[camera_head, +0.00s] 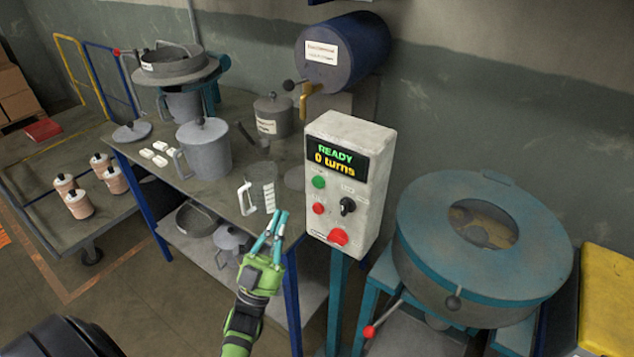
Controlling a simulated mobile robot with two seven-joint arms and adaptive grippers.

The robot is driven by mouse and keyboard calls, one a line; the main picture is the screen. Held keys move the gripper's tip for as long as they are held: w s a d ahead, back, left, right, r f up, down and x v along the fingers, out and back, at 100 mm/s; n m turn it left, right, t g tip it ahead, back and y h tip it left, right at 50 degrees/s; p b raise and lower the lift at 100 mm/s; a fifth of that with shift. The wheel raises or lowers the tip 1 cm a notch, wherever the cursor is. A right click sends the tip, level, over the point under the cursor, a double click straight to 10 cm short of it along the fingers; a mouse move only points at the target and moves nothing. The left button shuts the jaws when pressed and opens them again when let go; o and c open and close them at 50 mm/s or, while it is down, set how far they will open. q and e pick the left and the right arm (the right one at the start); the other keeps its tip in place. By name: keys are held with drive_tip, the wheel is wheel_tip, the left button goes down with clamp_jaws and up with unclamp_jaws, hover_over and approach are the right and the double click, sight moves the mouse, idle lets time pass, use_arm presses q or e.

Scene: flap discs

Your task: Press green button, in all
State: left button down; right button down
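The green button (319,182) is a small round button on the front of a pale grey control box (374,137), just below its display. The display (335,157) reads "READY" and "0 turns". My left gripper (279,217), with teal fingers on a green wrist, points up and stands left of and below the green button in the picture. A gap shows between it and the box. Its fingertips look close together, with nothing held between them. My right gripper is out of view.
The box also carries a small red button (318,209), a black selector knob (347,206) and a larger red button (338,237). A blue-lidded round machine (420,215) stands to the right. A workbench (240,116) with a jug (204,150) stands left.

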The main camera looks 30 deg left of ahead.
sight(318, 182)
use_arm(q)
drive_tip(key=shift+w, duration=0.15)
drive_tip(key=w+b, duration=0.3)
drive_tip(key=w, duration=0.5)
drive_tip(key=shift+w+d+b, duration=0.3)
drive_tip(key=shift+d, duration=0.05)
drive_tip(key=shift+w, duration=0.1)
idle(1.0)
drive_tip(key=shift+w+b, duration=0.3)
drive_tip(key=shift+w, duration=0.05)
